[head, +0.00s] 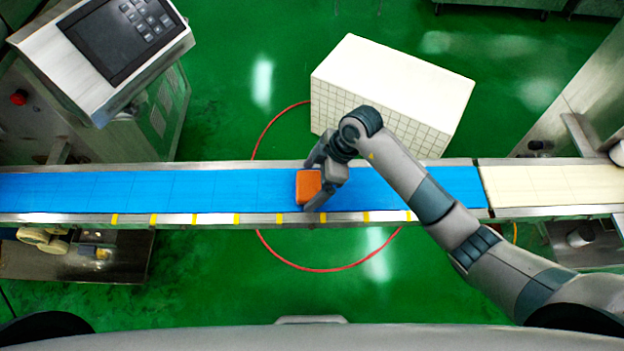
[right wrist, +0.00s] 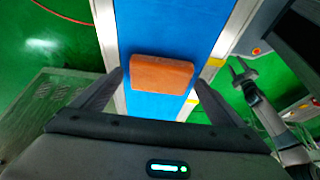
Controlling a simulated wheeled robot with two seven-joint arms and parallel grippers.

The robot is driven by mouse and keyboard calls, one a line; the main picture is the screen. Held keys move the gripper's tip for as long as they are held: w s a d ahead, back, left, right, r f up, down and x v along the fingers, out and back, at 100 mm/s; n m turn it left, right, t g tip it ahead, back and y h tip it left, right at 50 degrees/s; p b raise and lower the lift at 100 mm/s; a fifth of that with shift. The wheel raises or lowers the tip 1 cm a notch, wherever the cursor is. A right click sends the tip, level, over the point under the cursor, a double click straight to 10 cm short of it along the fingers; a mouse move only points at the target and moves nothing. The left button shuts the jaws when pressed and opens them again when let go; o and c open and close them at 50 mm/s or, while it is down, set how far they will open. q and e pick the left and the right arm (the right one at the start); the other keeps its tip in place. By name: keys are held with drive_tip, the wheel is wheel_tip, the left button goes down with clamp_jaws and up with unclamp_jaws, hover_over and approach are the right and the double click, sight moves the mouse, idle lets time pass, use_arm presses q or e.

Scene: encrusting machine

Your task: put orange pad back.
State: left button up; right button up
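The orange pad (head: 308,187) is a small block lying on the blue conveyor belt (head: 200,188) near the middle of the head view. My right gripper (head: 314,180) is over the belt at the pad's right side, with its fingers spread. My left gripper is not in the head view. It shows small at the right of the right wrist view (right wrist: 238,68), with its fingers apart and empty, beyond the belt edge.
A white box with a grid pattern (head: 392,90) stands behind the belt. A machine with a control panel (head: 115,40) is at the back left. A cream belt (head: 552,186) continues on the right. The blue belt left of the pad is clear. A red hose loops on the floor.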

drive_tip(key=shift+r, duration=0.15)
drive_tip(key=b+v, duration=0.2)
drive_tip(key=v, duration=1)
idle(0.7)
